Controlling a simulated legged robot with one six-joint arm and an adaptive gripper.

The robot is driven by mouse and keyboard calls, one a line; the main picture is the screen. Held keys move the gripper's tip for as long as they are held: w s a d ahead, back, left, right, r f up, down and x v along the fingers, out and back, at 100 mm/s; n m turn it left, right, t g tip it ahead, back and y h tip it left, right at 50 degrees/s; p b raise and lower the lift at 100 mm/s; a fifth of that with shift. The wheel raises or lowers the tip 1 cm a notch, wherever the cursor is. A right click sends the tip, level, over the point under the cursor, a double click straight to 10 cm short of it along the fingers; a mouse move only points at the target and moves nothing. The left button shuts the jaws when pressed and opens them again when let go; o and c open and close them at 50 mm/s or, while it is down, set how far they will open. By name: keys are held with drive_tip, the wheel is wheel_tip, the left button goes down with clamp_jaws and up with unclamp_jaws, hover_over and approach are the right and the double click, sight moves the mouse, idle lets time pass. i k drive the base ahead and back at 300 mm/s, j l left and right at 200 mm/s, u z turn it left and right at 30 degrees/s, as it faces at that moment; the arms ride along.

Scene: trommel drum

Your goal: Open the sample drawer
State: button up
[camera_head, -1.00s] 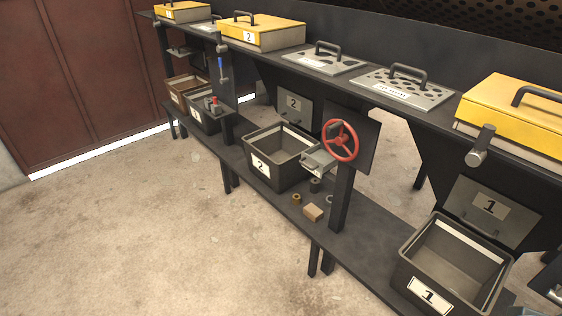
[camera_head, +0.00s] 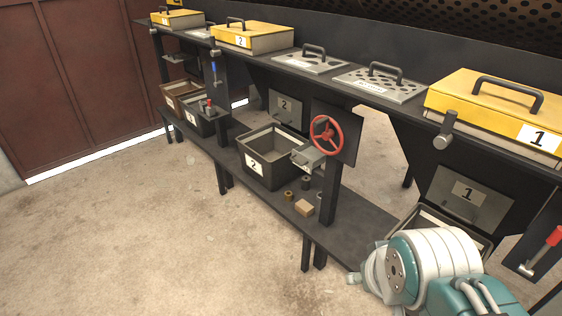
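No drawer is clearly labelled as the sample drawer. A small grey box with a knob-like front (camera_head: 308,157) sits just below and left of the red handwheel (camera_head: 326,134), on the rack's post; I cannot tell whether it is the drawer. My teal and white arm (camera_head: 440,266) is at the lower right, in front of bin 1 (camera_head: 425,215), which it mostly hides. My gripper's fingers cannot be made out.
Bin 2 (camera_head: 246,158) stands open on the lower shelf (camera_head: 345,222), beside small loose parts (camera_head: 304,207). Yellow lidded boxes (camera_head: 490,110) and grey plates (camera_head: 382,83) line the upper shelf. A red-handled lever (camera_head: 553,237) is at right. The concrete floor (camera_head: 150,240) is clear.

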sight(310, 154)
drive_tip(key=i+j, duration=1.8)
drive_tip(key=i+z, duration=0.05)
